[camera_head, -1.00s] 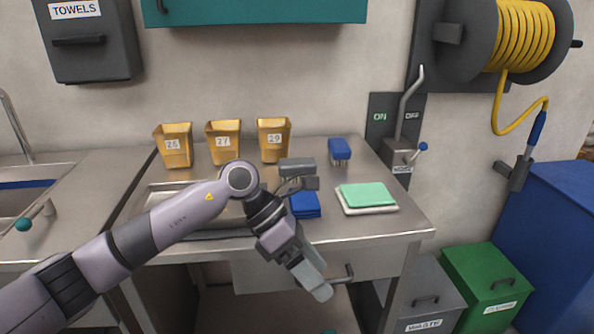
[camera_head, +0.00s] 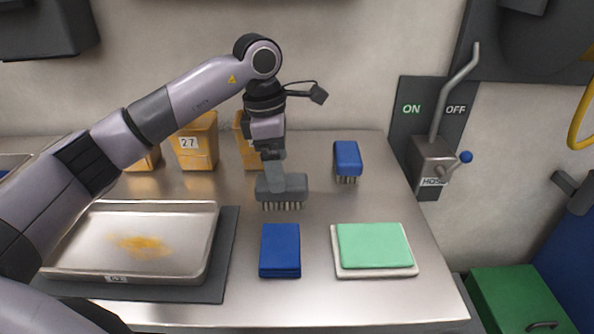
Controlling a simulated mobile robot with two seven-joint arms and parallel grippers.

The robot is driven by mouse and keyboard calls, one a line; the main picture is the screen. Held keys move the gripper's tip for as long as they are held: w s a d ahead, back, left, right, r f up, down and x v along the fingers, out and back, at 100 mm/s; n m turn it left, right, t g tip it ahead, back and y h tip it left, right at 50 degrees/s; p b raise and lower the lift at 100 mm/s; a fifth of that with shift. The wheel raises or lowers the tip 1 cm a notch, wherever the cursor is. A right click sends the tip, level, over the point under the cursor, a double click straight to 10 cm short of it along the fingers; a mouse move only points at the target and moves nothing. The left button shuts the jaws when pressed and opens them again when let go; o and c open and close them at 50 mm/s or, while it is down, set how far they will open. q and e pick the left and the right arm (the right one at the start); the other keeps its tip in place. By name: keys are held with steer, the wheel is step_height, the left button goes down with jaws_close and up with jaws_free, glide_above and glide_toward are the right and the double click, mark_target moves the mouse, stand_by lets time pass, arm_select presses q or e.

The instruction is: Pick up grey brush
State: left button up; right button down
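The grey brush (camera_head: 292,187) stands bristles down on the steel counter, in the middle of the view. My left gripper (camera_head: 274,187) points down over it, with a finger in front of the brush's left part. The far finger is hidden, so I cannot tell whether the gripper is open around the brush or shut on it. My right gripper is not in view.
A blue brush (camera_head: 347,156) stands to the right. Folded blue cloths (camera_head: 280,250) and a green cloth (camera_head: 374,244) lie in front. A metal tray (camera_head: 180,220) with yellowish residue is at left. Yellow bins (camera_head: 194,158) stand behind my arm. A lever box (camera_head: 431,157) is on the wall.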

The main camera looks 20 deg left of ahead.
arm_select(q)
steer(key=shift+w+f, duration=0.1)
steer(key=shift+w, duration=0.25)
steer(key=shift+w+f, duration=0.1)
steer(key=shift+f, duration=0.15)
steer(key=shift+w+d+f+p, duration=0.1)
steer(key=shift+f+p, duration=0.25)
steer(key=shift+f, duration=1.25)
steer(key=shift+w+d+f+p, duration=0.1)
steer(key=shift+f+p, duration=0.2)
steer(key=shift+f, duration=1.3)
steer(key=c, duration=1.2)
step_height(320, 180, up, 20)
steer(key=shift+r, duration=0.1)
steer(key=o, duration=0.4)
steer(key=shift+c, duration=0.7)
steer(key=shift+s, duration=0.1)
